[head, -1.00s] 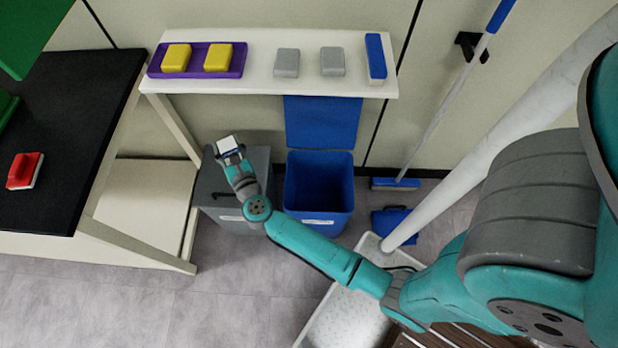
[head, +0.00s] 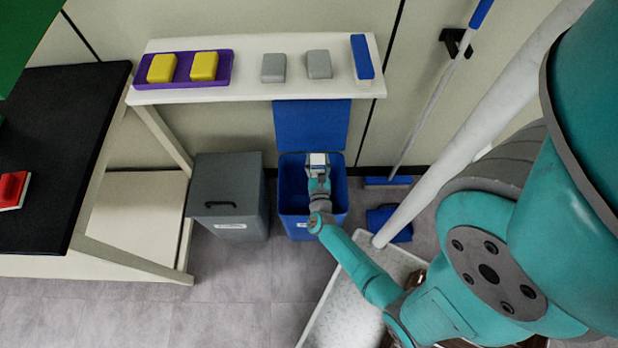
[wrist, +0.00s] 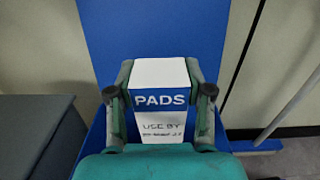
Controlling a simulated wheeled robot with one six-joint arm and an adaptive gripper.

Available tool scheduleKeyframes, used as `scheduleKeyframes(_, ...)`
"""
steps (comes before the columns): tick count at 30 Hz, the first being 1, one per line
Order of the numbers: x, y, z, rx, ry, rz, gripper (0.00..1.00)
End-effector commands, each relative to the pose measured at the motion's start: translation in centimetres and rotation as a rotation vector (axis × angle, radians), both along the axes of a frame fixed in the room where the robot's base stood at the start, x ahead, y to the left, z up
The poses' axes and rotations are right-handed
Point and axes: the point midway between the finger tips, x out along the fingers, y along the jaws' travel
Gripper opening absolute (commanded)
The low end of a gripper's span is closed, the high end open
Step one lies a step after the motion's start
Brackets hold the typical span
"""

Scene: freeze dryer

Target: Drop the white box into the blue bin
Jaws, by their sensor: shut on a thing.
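The white box (wrist: 160,72) is held between the two fingers of my gripper (wrist: 160,92) in the wrist view. It has a blue band reading "PADS" and a "USE BY" line. In the head view my gripper (head: 318,168) is shut on the white box (head: 318,158), over the opening of the blue bin (head: 297,228). The bin's blue lid (head: 311,125) stands open behind it, and it fills the background of the wrist view (wrist: 205,35). My arm covers part of the bin's front. The exact height of the box above the rim is hard to tell.
A closed grey bin (head: 228,190) stands left of the blue bin. A white shelf (head: 250,92) above holds a purple tray (head: 185,82) with yellow blocks, grey blocks and a blue-topped item. A broom (head: 432,105) leans at the right. A black table (head: 60,130) is at left.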

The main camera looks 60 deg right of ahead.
Motion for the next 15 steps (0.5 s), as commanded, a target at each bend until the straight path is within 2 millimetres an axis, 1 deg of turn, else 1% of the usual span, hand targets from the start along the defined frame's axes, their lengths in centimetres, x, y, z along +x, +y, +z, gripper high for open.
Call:
scheduleKeyframes(12,0.1,0.0,-4.2,0.000,0.002,0.000,0.22)
scheduleKeyframes(15,0.1,0.0,-4.9,0.000,0.001,0.001,0.22)
